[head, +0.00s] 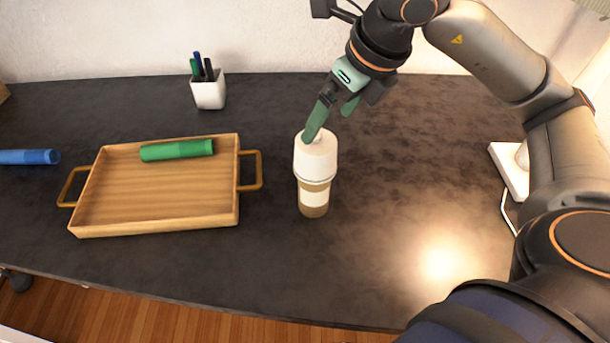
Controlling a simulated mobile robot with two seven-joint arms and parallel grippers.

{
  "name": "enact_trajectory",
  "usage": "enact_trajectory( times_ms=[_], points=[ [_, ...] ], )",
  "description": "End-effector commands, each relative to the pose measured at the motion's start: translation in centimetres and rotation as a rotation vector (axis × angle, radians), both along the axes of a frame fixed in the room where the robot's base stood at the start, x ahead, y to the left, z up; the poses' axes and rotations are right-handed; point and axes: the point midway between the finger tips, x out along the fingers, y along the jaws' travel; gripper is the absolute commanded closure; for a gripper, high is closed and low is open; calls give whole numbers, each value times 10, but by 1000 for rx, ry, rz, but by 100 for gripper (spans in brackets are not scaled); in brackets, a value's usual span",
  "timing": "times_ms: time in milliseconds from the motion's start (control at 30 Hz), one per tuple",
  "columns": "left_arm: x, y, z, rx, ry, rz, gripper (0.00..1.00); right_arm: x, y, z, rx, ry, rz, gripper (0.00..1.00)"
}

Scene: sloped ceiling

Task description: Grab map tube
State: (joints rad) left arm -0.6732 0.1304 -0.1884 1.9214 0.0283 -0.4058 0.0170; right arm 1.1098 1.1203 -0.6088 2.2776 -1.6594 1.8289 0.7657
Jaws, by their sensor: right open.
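A green tube (178,150) lies in a wooden tray (160,230), and a blue tube (28,157) lies at the left edge. My left gripper is not in view.
The tray's right handle (259,170) is a little left of the upright tube. A white pen cup (208,91) with several pens stands near the wall. A white object (509,170) is partly behind my right arm. The desk (420,190) is clear right of the upright tube.

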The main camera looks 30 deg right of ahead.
Motion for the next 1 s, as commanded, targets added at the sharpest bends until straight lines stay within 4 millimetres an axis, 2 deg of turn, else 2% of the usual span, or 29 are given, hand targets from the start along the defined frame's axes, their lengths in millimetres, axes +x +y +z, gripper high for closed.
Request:
enact_trajectory(
  times_ms=[300, 567, 900, 1000],
  points=[
    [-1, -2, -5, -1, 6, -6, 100, 19, 0, -48, -15, 1, -11, 0],
    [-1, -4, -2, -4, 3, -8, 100, 28, 3, -67, -13, -3, -10, 0],
    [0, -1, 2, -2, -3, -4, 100, 48, 7, -108, -12, -2, -8, 0],
    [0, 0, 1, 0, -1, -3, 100, 50, 7, -111, -12, -4, -8, 0]
  ],
)
